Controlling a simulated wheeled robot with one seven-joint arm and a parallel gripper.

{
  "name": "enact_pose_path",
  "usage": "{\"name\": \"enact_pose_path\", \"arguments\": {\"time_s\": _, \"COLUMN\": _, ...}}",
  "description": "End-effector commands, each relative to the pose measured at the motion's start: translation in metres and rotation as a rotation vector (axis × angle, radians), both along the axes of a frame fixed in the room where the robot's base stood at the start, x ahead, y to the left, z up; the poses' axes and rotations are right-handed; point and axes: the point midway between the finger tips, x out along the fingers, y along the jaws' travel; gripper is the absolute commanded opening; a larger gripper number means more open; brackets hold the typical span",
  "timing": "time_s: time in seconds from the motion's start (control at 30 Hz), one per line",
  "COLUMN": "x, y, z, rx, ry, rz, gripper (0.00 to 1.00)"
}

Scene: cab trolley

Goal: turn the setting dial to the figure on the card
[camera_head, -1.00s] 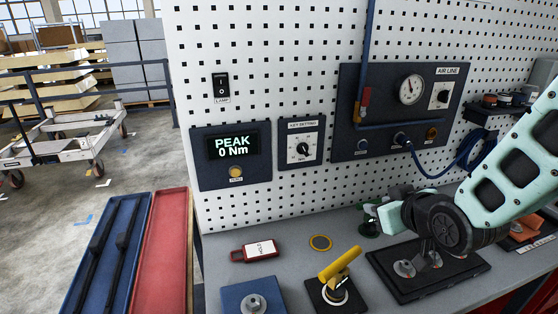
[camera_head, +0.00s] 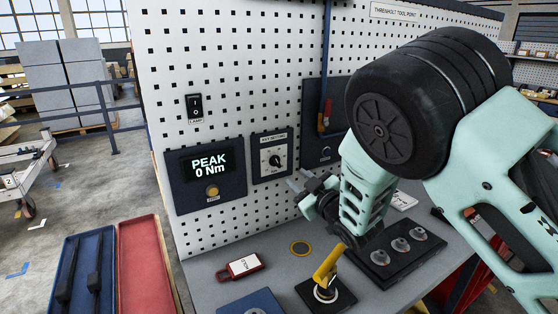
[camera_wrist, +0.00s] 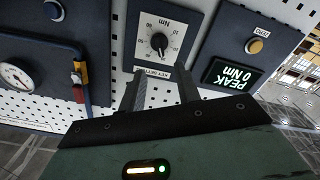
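The setting dial (camera_head: 275,160) is a small black knob on a pale scale plate, on a dark panel on the pegboard. In the wrist view, upside down, the dial (camera_wrist: 159,42) has a scale marked Nm; I cannot tell its exact setting. My gripper (camera_head: 297,180) is just in front of the panel, right of and below the dial. In the wrist view its two fingers (camera_wrist: 162,78) are apart and empty, short of the knob. A white card in a red holder (camera_head: 242,265) lies on the bench; its print is unclear. Another white card (camera_head: 403,200) lies farther right, its writing unreadable.
The display (camera_head: 208,164) left of the dial reads PEAK 0 Nm, with a yellow button (camera_head: 212,191) below. A dark tray (camera_head: 400,245) of metal pieces lies right. The air gauge (camera_wrist: 15,76) is beside the dial panel.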

Motion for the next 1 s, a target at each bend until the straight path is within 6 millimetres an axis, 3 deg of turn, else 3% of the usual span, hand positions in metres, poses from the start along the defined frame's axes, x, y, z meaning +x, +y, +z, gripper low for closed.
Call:
{"name": "enact_pose_path", "arguments": {"time_s": 0.3, "x": 0.051, "y": 0.034, "z": 0.002, "rx": -0.002, "ry": 0.0, "rz": 0.0, "gripper": 0.33}}
{"name": "enact_pose_path", "arguments": {"time_s": 0.5, "x": 0.075, "y": 0.049, "z": 0.002, "rx": 0.0, "ry": 0.0, "rz": -0.001, "gripper": 0.33}}
{"name": "enact_pose_path", "arguments": {"time_s": 0.7, "x": 0.087, "y": 0.058, "z": 0.001, "rx": 0.0, "ry": 0.0, "rz": -0.001, "gripper": 0.33}}
{"name": "enact_pose_path", "arguments": {"time_s": 1.0, "x": 0.089, "y": 0.06, "z": -0.001, "rx": 0.0, "ry": 0.002, "rz": -0.002, "gripper": 0.33}}
